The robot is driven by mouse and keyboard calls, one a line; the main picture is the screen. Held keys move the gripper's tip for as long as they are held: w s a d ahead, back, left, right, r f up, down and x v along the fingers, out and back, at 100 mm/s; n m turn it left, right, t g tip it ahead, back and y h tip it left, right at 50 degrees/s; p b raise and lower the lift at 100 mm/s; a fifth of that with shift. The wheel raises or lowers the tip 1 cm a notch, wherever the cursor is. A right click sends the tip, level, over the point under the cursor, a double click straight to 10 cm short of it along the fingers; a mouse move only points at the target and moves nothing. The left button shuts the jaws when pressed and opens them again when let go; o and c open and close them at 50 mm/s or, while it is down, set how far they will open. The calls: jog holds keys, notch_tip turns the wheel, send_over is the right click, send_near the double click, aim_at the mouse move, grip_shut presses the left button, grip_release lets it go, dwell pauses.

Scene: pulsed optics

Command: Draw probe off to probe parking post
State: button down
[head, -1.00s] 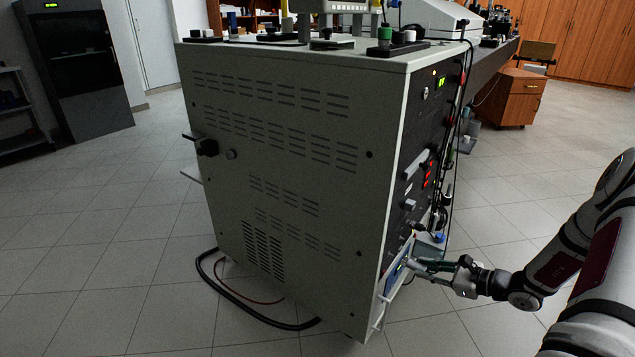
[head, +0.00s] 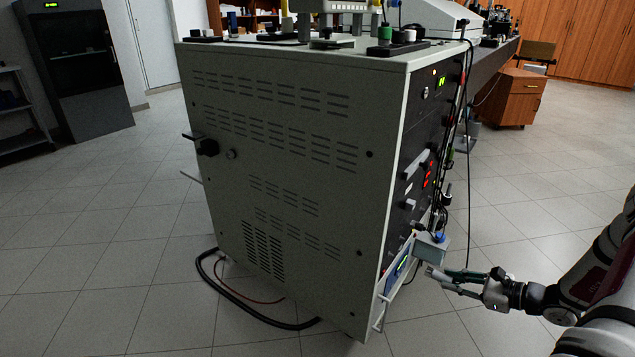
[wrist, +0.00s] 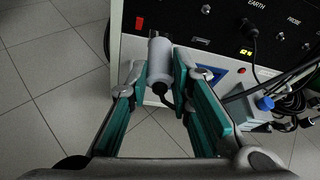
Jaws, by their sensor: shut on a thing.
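The probe (wrist: 159,62) is a grey cylinder with a dark lead at its near end. My gripper (wrist: 157,80) is shut on it, with the teal-padded fingers on both sides. In the head view my gripper (head: 452,276) is beside the cabinet's front, apart from the panel, and the probe (head: 433,271) sticks out toward it. The dark front panel (wrist: 205,25) carries sockets marked EARTH and PROBE; a black plug (wrist: 251,37) sits at EARTH. I cannot make out the parking post for certain.
A grey box with a blue top (wrist: 265,104) juts from the cabinet's front, right of the probe, with coiled black cables (wrist: 290,105) beside it. The tall grey cabinet (head: 290,180) stands left of my arm. Tiled floor (head: 540,225) is open to the right.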

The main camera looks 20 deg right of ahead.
jog(key=s+d, duration=0.4)
jog(key=s, duration=0.2)
jog(key=shift+d+b, duration=0.3)
jog(key=shift+w, duration=0.1)
